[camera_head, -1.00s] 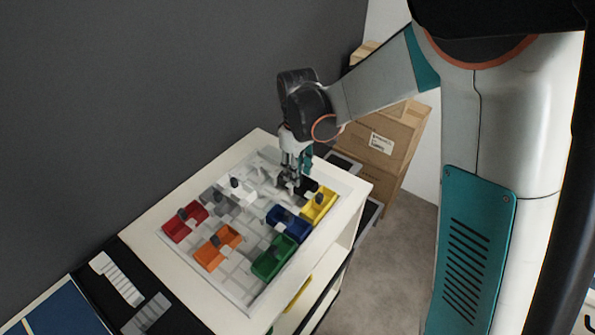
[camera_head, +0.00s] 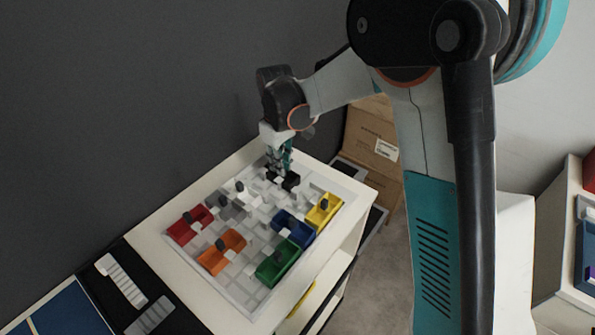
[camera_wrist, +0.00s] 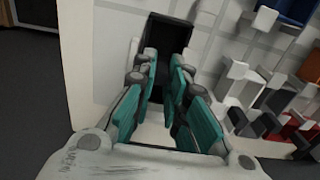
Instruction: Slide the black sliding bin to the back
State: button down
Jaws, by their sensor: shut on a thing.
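The black sliding bin (camera_head: 291,181) sits on the white grid board (camera_head: 245,297), near the board's far right side. It also shows in the wrist view (camera_wrist: 168,35), beyond and between my teal fingers. My gripper (camera_head: 281,172) points down at the bin from above and is shut on it. In the wrist view the fingers (camera_wrist: 160,78) are on both sides of the bin's near part, and the exact contact is hidden.
A yellow bin (camera_head: 326,217), blue bin (camera_head: 302,236), green bin (camera_head: 277,268), orange bin (camera_head: 213,262) and red bin (camera_head: 183,232) stand on the board. Grey and white pieces lie left of the black bin. A dark wall (camera_head: 120,120) rises behind the table.

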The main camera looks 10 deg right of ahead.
jog(key=w+a, duration=0.3)
jog(key=shift+w, duration=0.1)
jog(key=c, duration=1.6)
grip_release()
jog(key=shift+a, duration=0.15)
jog(key=shift+r, duration=0.15)
notch_tip(320, 180, up, 12)
